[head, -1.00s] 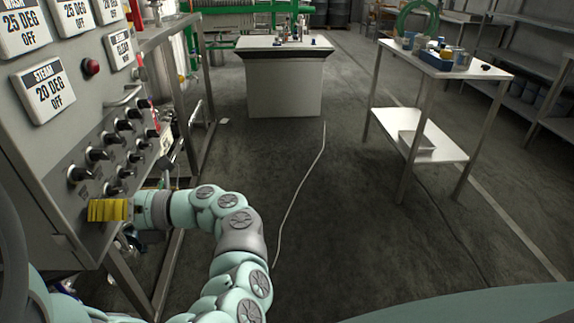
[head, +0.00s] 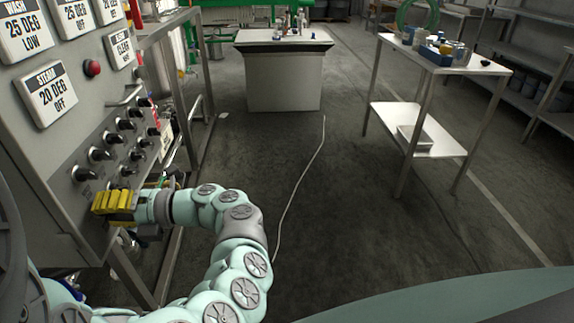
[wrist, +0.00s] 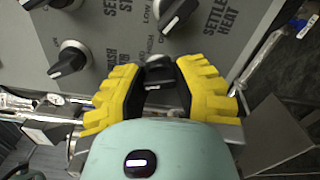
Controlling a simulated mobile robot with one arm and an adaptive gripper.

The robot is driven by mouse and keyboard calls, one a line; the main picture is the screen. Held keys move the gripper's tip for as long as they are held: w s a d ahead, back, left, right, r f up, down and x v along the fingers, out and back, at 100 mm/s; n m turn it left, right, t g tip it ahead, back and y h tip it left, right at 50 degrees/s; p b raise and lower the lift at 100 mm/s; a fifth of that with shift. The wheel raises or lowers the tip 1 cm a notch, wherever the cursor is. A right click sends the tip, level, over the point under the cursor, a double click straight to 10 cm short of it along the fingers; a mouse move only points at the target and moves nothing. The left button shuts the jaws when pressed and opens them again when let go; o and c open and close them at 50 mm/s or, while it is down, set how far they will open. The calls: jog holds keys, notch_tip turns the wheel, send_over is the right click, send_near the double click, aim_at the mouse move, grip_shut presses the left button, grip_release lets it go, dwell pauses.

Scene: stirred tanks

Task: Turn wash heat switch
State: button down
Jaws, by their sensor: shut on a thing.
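My gripper (head: 113,201), with ribbed yellow fingers, is at the bottom row of knobs on the grey control panel (head: 62,140). In the wrist view my gripper (wrist: 165,88) is shut on a black knob, the wash heat switch (wrist: 161,74), with one finger on each side of it. The knob's own name label is hidden by the fingers. The wash display (head: 24,31) at the upper left reads 25 DEG LOW.
Other black knobs (head: 97,154) are close above the gripper. A neighbouring knob (wrist: 68,60) is left of the fingers in the wrist view. A red button (head: 92,67) and a steam display (head: 45,94) are higher up. Open floor (head: 290,190) lies to the right.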

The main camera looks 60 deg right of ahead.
jog(key=c, duration=1)
grip_release()
jog(key=shift+w+a, duration=0.1)
jog(key=shift+v, duration=3.75)
